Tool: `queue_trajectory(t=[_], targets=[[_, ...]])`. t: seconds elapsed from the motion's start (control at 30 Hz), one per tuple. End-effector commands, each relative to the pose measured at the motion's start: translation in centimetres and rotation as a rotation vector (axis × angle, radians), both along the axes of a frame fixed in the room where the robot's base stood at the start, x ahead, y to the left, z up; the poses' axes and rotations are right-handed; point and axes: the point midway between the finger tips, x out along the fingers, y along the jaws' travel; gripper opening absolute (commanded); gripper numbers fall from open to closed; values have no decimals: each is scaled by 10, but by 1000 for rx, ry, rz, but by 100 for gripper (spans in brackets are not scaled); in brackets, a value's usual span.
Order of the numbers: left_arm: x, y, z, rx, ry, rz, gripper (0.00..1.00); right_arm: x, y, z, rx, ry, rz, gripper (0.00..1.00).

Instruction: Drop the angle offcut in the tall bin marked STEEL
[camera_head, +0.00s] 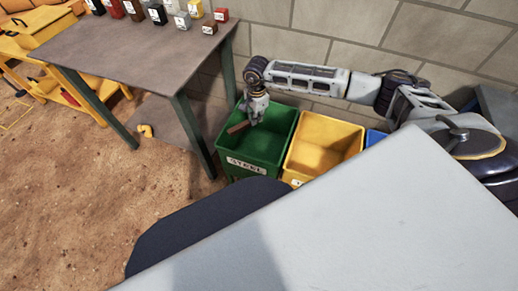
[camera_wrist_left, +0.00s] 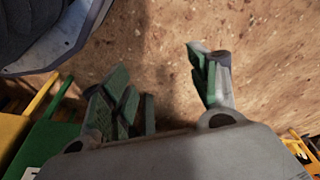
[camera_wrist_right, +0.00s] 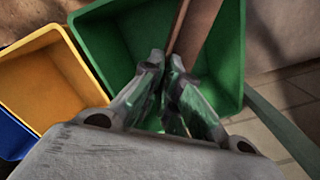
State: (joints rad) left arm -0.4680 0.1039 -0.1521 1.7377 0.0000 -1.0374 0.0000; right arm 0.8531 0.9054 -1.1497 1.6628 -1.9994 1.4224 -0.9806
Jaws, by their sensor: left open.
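The angle offcut (camera_head: 238,127) is a short brown bar. It also shows in the right wrist view (camera_wrist_right: 196,28), running up from between the fingertips. My right gripper (camera_head: 256,110) is shut on its end and holds it over the open mouth of the green bin (camera_head: 232,154), whose front label reads STEEL. The right gripper's fingers (camera_wrist_right: 170,62) are close together in its wrist view, with the green bin around and below them. My left gripper (camera_wrist_left: 160,72) is open and empty above the brown ground in its wrist view. It does not show in the head view.
A yellow bin (camera_head: 322,146) stands right of the green one, with a blue bin (camera_head: 375,137) beyond. A table (camera_head: 130,50) with several small labelled blocks is at left. A block wall (camera_head: 340,30) runs behind. Bare ground (camera_head: 70,200) lies in front.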

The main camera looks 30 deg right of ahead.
Motion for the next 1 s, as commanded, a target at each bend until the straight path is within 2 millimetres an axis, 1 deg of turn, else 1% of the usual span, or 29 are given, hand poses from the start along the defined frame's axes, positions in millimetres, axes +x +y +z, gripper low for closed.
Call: queue_trajectory(t=[0.03, 0.1, 0.6, 1.0], targets=[[2, 0, -2, -1, -3, 0, 60, 0, -1, -9, 0, -1, -21, 0], [4, 0, 1, 0, -6, 1, 60, 0, -3, -17, 1, -1, -52, 0], [17, -2, 21, -2, -27, 4, 60, -3, -15, -74, 1, 3, -273, 0], [20, -1, 37, -2, -42, 7, 60, -5, -25, -119, 2, 3, -449, 0]])
